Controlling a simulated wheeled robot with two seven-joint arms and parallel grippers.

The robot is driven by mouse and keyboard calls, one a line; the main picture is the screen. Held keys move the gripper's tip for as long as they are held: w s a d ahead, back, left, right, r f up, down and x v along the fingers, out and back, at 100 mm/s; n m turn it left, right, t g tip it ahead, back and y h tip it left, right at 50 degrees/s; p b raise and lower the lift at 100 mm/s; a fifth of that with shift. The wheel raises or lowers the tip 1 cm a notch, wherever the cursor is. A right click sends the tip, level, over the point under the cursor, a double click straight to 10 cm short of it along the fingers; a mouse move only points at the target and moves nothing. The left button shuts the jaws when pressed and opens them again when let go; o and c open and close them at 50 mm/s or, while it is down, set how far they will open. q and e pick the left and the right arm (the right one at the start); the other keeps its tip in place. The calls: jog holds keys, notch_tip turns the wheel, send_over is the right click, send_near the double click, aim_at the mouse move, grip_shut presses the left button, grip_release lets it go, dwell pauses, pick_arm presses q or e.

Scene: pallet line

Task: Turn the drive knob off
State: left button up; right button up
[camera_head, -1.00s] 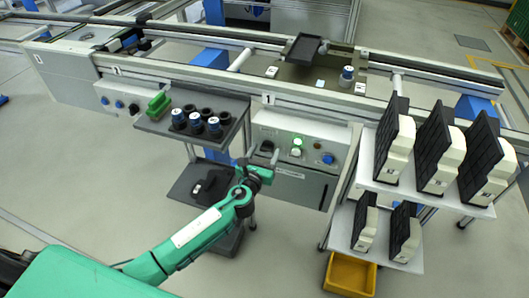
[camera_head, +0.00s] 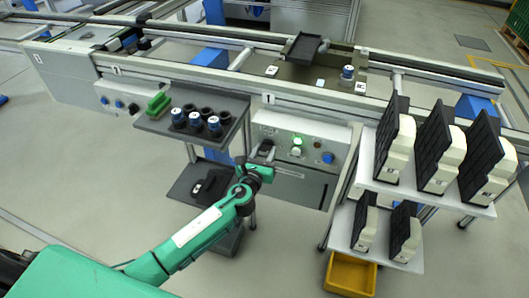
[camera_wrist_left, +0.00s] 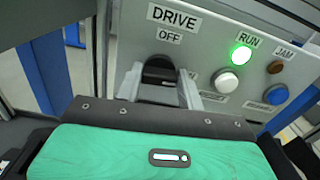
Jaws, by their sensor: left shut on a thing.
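The black drive knob (camera_wrist_left: 160,70) is on the grey control panel (camera_wrist_left: 215,40), below the labels DRIVE and OFF in the left wrist view. My left gripper (camera_wrist_left: 160,88) is shut on the knob, with one pale finger on each side of it. In the head view the gripper (camera_head: 261,157) reaches the left part of the panel and largely hides the knob. The RUN lamp (camera_wrist_left: 240,55) glows green, and it also shows lit in the head view (camera_head: 297,140). My right gripper is not in view.
Right of the knob are a white button (camera_wrist_left: 226,81), a brown JAM lamp (camera_wrist_left: 275,67) and a blue button (camera_wrist_left: 276,94). A dark tray shelf (camera_head: 160,127) with blue-topped cups stands left of the panel. A white rack (camera_head: 440,200) with black panels stands right.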

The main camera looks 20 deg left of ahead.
pick_arm(q)
jog(key=shift+n, duration=0.7)
jog(key=shift+n+b, duration=0.35)
jog(key=shift+n, duration=0.15)
jog(key=n+b, duration=0.1)
jog(key=n, duration=0.5)
jog(key=shift+a, duration=0.1)
jog(key=n, duration=0.3)
jog(key=shift+n+b, duration=0.4)
jog(key=shift+a+f+n, duration=0.1)
jog(key=shift+n, duration=2.2)
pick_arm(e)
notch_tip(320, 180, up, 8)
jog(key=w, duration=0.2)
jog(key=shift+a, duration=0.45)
pick_arm(q)
jog(key=o, duration=1)
